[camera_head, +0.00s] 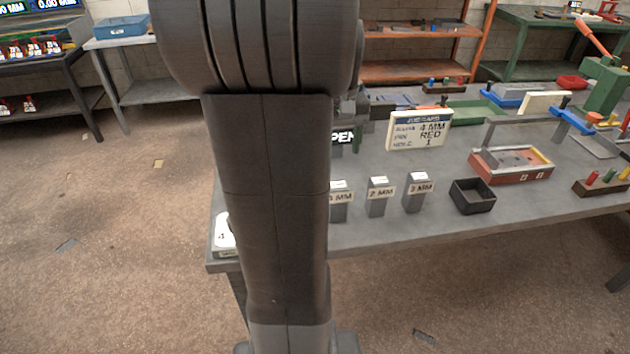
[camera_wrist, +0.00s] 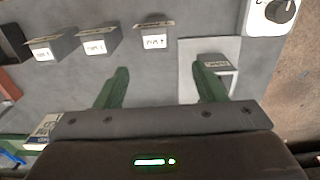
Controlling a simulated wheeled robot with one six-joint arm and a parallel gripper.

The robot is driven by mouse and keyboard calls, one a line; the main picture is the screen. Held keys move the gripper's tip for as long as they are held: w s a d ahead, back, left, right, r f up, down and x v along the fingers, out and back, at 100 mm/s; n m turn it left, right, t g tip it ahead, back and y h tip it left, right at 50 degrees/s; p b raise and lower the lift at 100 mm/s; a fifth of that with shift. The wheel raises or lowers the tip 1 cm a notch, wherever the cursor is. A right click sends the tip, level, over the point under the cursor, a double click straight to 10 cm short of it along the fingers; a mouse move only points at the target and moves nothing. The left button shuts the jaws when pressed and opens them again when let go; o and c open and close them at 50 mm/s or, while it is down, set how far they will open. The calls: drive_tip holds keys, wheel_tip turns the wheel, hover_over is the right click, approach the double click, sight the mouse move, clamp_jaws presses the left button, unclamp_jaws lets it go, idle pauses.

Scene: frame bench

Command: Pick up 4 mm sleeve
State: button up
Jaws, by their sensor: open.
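No sleeve that I can read as 4 mm shows. Three grey labelled blocks stand in a row in the head view, a left one (camera_head: 338,208), the 2 MM block (camera_head: 378,204) and the 3 MM block (camera_head: 415,200). The wrist view shows three labelled blocks too, the nearest to my gripper being this one (camera_wrist: 154,36). Another grey block (camera_wrist: 218,70) stands on a pale square plate (camera_wrist: 190,55) beside my right finger; its label is unreadable. My gripper (camera_wrist: 160,74) is open with nothing between its green fingers. My arm hides part of the bench in the head view.
A job card (camera_head: 418,130) reads 4 MM, RED, 1. A black open bin (camera_head: 472,197) and a red tray (camera_head: 510,177) stand right of the blocks. A white dial (camera_wrist: 272,12) is at the wrist view's top right. The bench front edge (camera_head: 450,235) is clear.

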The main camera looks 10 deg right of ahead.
drive_tip(key=f, duration=1.3)
drive_tip(key=shift+s+d+f, duration=0.15)
drive_tip(key=shift+s+d, duration=0.15)
drive_tip(key=shift+d, duration=0.1)
drive_tip(key=c, duration=1.3)
